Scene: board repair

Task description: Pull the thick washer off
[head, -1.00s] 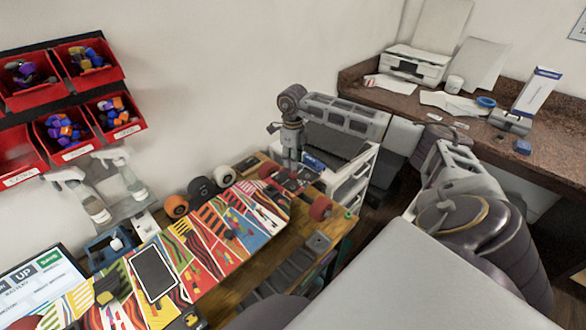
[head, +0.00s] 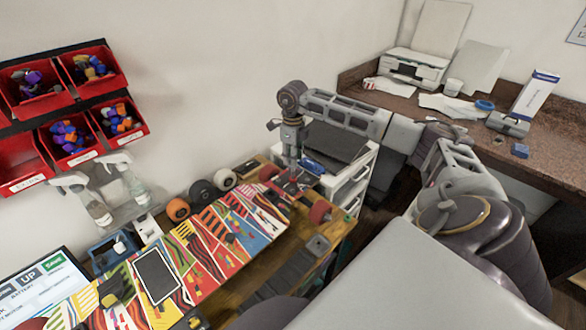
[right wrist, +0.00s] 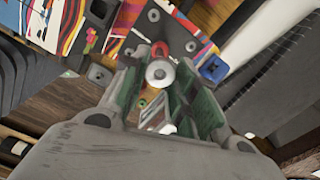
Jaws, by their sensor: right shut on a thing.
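The colourful skateboard deck (head: 205,240) lies on the wooden bench with its truck and wheels at the far right end. My right gripper (head: 292,182) points down over that end, between the red wheels. In the right wrist view its two fingers (right wrist: 162,75) are closed around a small, round, silver washer (right wrist: 159,73) with a hole in its middle. Its underside and any contact with the axle are hidden. In the head view the washer is too small to make out. My left gripper is not in view.
A red wheel (head: 320,212) stands close beside the gripper. Loose orange, black and white wheels (head: 202,192) line the back of the bench. Red parts bins (head: 66,132) hang on the wall. A white drawer unit (head: 352,180) stands right behind the bench end.

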